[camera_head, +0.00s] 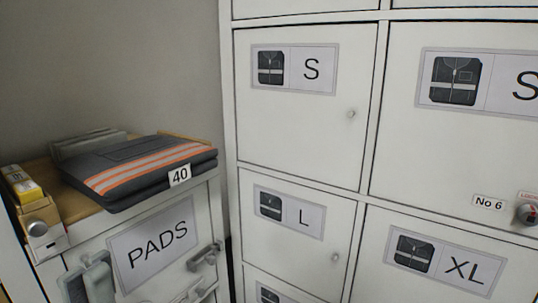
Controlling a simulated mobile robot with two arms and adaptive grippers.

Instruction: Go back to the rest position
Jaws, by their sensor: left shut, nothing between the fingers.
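My left gripper (90,277) shows at the bottom left edge, in front of the low cabinet's PADS door. Its grey fingers are shut with nothing between them. Most of the arm is out of view. My right gripper is not in view.
A low cabinet (199,222) labelled PADS bears folded dark trousers (135,168) with orange stripes and a tag 40.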

